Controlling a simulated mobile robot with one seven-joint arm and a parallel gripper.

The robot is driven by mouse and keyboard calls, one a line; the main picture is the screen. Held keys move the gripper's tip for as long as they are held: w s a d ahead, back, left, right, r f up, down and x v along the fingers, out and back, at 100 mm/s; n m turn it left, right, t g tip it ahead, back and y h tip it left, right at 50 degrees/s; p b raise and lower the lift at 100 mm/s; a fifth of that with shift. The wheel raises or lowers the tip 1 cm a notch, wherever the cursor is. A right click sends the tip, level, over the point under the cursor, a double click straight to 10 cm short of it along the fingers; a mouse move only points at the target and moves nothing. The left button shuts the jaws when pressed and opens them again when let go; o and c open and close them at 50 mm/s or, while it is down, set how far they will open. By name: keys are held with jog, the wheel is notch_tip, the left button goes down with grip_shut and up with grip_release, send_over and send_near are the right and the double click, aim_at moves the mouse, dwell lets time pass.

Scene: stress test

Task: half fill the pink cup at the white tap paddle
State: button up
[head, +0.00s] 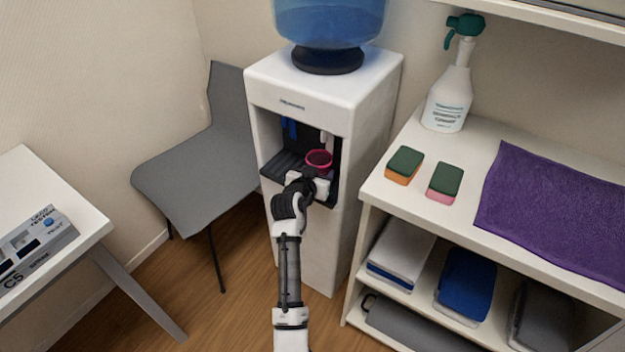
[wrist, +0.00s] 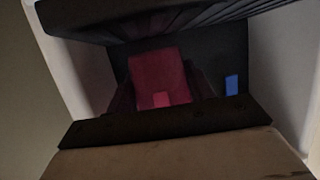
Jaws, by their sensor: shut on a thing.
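The pink cup (head: 318,160) is inside the dark niche of the white water dispenser (head: 352,115). Its round opening faces up, and it looks upright. My gripper (head: 312,176) reaches into the niche from the front and is shut on the cup. The white tap paddle (head: 326,138) is just above the cup's right side; I cannot tell whether they touch. A blue paddle (head: 290,127) is to the left. In the wrist view the cup (wrist: 158,80) sits between my fingers, and the blue paddle (wrist: 231,85) is to the right. The water level in the cup cannot be made out.
A blue water bottle (head: 330,20) tops the dispenser. A grey chair (head: 200,165) stands close on the left. A white shelf unit (head: 400,205) on the right bears a spray bottle (head: 448,95), two sponges and a purple towel (head: 550,205).

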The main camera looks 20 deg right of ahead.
jog(key=shift+w+d, duration=0.35)
jog(key=shift+d, duration=0.2)
jog(key=shift+w+d, duration=0.1)
jog(key=shift+w+d+b, duration=0.3)
jog(key=shift+w+d, duration=0.35)
jog(key=shift+d, duration=0.1)
dwell(2.6)
jog(key=shift+s+a+p, duration=0.2)
jog(key=shift+s+a, duration=0.6)
jog(key=shift+a, duration=0.2)
jog(key=shift+s+a+p, duration=0.2)
jog(key=shift+s+a, duration=0.55)
jog(key=shift+a, duration=0.2)
jog(key=s+a, duration=0.6)
jog(key=a, duration=0.2)
dwell(0.4)
